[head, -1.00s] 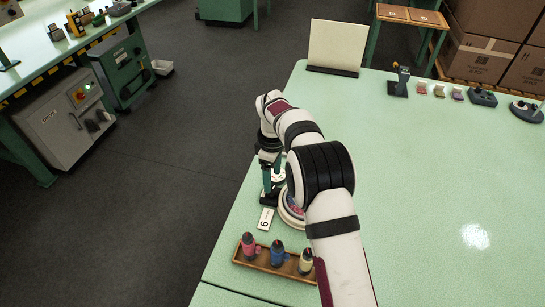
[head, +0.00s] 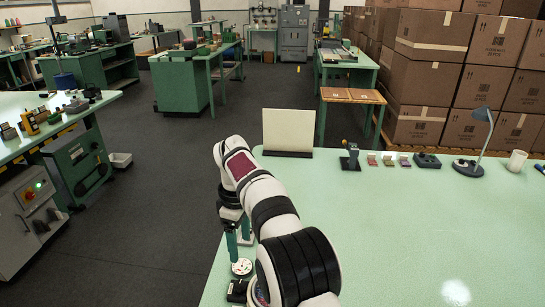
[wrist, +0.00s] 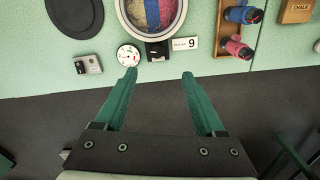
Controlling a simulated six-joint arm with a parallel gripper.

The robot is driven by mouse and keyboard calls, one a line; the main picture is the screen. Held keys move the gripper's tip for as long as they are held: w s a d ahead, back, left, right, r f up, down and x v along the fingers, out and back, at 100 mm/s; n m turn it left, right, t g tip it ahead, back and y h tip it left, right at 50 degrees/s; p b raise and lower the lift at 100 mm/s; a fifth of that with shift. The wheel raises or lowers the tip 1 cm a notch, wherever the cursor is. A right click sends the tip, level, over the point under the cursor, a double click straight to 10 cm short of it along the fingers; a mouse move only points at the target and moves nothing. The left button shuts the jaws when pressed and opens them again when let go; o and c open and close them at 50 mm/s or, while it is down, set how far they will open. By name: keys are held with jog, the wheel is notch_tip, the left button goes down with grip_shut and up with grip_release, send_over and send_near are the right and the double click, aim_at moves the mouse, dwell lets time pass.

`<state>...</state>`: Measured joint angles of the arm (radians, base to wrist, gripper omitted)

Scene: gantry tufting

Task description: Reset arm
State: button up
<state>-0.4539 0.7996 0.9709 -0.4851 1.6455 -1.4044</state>
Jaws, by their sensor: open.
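My arm reaches over the left edge of the pale green table (head: 400,235) in the head view. My gripper (wrist: 158,75) is open and empty in the wrist view, its two green fingers apart and pointing toward the table edge. In the head view my gripper (head: 238,240) is partly hidden by my arm. Just past the fingertips lie a white round dial (wrist: 128,55), a black block (wrist: 158,50) and a white card with a 9 (wrist: 185,44). Beyond them is a round hoop (wrist: 122,18) with blue, red and yellow bands.
In the wrist view, a wooden tray (wrist: 231,50) holds coloured bottles, and a grey switch box (wrist: 88,65) sits left of the dial. In the head view, a cream board (head: 288,130) and a desk lamp (head: 468,168) stand at the table's back. The table's middle is clear.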

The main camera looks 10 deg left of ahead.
jog(key=s+d+r+m, duration=0.7)
jog(key=s+d, duration=0.1)
jog(key=d, duration=0.2)
jog(key=s+d+f+m, duration=0.1)
jog(key=s+d+m, duration=0.2)
jog(key=s, duration=0.5)
jog(key=s+d+f+m+y, duration=0.1)
jog(key=s+d+f+m, duration=0.1)
jog(key=s+m, duration=0.4)
jog(key=s+d+f+m, duration=0.1)
jog(key=s+d+m, duration=0.3)
jog(key=s, duration=0.7)
jog(key=shift+s+d+f+m+y, duration=0.2)
jog(key=shift+f+m+y, duration=0.15)
jog(key=shift+m, duration=0.25)
jog(key=shift+w, duration=0.1)
